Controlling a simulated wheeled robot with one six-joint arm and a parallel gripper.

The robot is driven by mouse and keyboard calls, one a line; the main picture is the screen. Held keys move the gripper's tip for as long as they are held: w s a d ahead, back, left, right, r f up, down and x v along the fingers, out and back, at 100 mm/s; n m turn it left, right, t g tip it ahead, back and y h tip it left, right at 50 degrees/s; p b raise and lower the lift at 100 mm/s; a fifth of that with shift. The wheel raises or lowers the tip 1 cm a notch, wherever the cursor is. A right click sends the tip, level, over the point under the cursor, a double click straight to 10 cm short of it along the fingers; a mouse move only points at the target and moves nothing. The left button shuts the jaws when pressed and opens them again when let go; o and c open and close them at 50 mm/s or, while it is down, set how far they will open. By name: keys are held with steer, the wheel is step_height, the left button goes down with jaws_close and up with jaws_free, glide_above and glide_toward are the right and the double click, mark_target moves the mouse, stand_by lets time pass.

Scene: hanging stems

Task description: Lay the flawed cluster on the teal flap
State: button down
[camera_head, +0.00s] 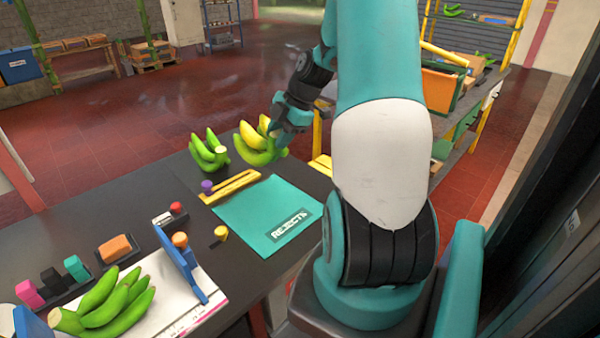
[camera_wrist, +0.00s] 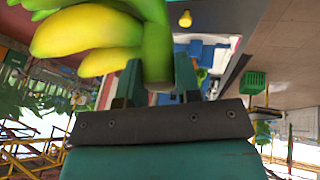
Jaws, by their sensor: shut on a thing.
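The flawed cluster (camera_head: 258,144) is a green banana hand with yellow fruit on its upper side. My gripper (camera_head: 282,133) is shut on it at the stem end and holds it near the counter's far edge, left of and beyond the flap. In the wrist view the yellow and green cluster (camera_wrist: 88,35) fills the upper left, with its stem between the fingers of my gripper (camera_wrist: 156,82). The teal flap (camera_head: 262,215), marked REJECTS, lies flat and bare on the dark counter. Whether the cluster touches the counter cannot be told.
An all-green cluster (camera_head: 208,153) stands left of the held one. A yellow bar (camera_head: 230,188) with a purple knob borders the flap's far left edge. Another green cluster (camera_head: 105,302) lies on a white board at the front left, near a blue upright frame (camera_head: 182,262).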

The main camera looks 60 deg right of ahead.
steer(key=s+a+f+n+y+b, duration=0.1)
steer(key=s+f+n+b, duration=0.1)
steer(key=f, duration=1.2)
steer(key=shift+s+f+n+g, duration=0.3)
steer(key=shift+s+f+n, duration=0.1)
steer(key=shift+s+n, duration=0.35)
steer(key=shift+a+f+b, duration=0.15)
steer(key=shift+f+b, duration=0.2)
steer(key=shift+b, duration=0.25)
steer(key=c, duration=0.7)
jaws_free()
steer(key=shift+c, duration=0.2)
steer(key=shift+s, duration=0.1)
